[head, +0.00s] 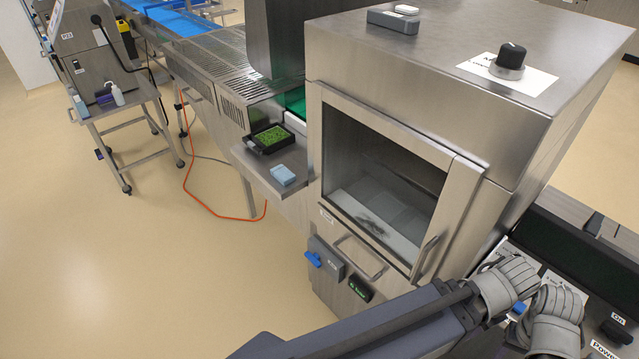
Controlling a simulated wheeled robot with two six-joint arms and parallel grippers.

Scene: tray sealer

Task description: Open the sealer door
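The sealer (420,60) is a steel cabinet at the centre right. Its door (455,205) has a steel frame around a dark glass window and looks shut. An upright bar handle (425,258) sits at the lower right of the door. My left gripper (531,290) has two grey padded fingers with a gap between them, and its arm crosses the bottom of the head view. It is to the right of the handle and apart from it, in front of the control panel. It looks open and empty. My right gripper is not in view.
A side shelf (253,165) holds a black tray of green food (272,139) and a blue block (283,175). A black knob (510,57) tops the sealer. Open floor lies left.

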